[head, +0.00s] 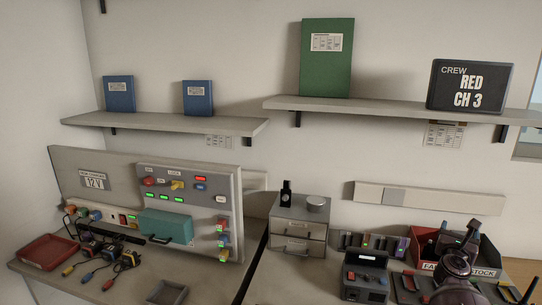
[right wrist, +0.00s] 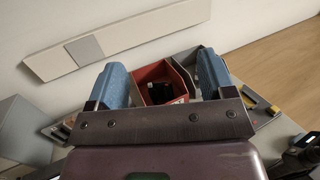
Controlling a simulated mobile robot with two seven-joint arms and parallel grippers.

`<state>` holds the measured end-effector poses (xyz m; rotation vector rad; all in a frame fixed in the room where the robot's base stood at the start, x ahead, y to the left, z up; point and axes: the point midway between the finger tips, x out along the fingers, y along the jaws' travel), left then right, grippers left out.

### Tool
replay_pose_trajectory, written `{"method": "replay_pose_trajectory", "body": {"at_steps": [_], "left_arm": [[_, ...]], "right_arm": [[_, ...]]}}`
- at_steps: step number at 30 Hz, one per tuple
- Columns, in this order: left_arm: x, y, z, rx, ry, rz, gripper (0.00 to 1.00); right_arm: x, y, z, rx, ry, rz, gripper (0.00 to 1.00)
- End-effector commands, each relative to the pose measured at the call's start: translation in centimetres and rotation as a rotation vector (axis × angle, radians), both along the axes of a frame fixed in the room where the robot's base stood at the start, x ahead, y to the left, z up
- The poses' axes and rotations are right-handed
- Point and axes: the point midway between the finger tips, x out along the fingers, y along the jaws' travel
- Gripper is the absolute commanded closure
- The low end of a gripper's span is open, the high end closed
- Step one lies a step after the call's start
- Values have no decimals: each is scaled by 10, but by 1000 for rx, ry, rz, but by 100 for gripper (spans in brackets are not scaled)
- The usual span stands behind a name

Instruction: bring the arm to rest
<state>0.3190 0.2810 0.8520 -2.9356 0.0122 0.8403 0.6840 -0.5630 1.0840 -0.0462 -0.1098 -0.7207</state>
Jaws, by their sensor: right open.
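My right arm comes in at the lower right of the head view, in front of a red stock bin (head: 426,238). My right gripper (right wrist: 162,76) shows in the right wrist view with its two blue fingers wide apart and nothing between them. Beyond the fingers, the red bin (right wrist: 160,72) with a black item inside shows, with a grey bin (right wrist: 187,56) to its right. In the head view the fingertips are hard to make out against the bins. My left gripper is in neither view.
A small drawer cabinet (head: 299,227) stands on the bench left of my right arm. A radio charger unit (head: 365,276) is nearer. A 12 V panel (head: 190,182), a red tray (head: 47,252) and cabled plugs are at left. Shelves (head: 384,108) hold binders and a crew sign (head: 469,86).

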Motion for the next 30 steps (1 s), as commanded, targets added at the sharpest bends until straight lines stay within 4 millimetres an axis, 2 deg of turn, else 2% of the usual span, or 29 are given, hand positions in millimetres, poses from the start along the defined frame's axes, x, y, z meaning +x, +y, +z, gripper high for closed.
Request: {"method": "replay_pose_trajectory", "body": {"at_steps": [3, 12, 21, 30], "left_arm": [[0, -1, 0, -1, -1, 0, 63], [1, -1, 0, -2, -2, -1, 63], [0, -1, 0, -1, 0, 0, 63], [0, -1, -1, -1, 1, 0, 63]], "right_arm": [[-8, -37, 27, -65, -7, -31, 24], [-36, -123, 112, -235, -33, -113, 24], [-64, -178, 188, -372, -53, -178, 24], [-71, -125, 133, -853, 322, -100, 24]]}}
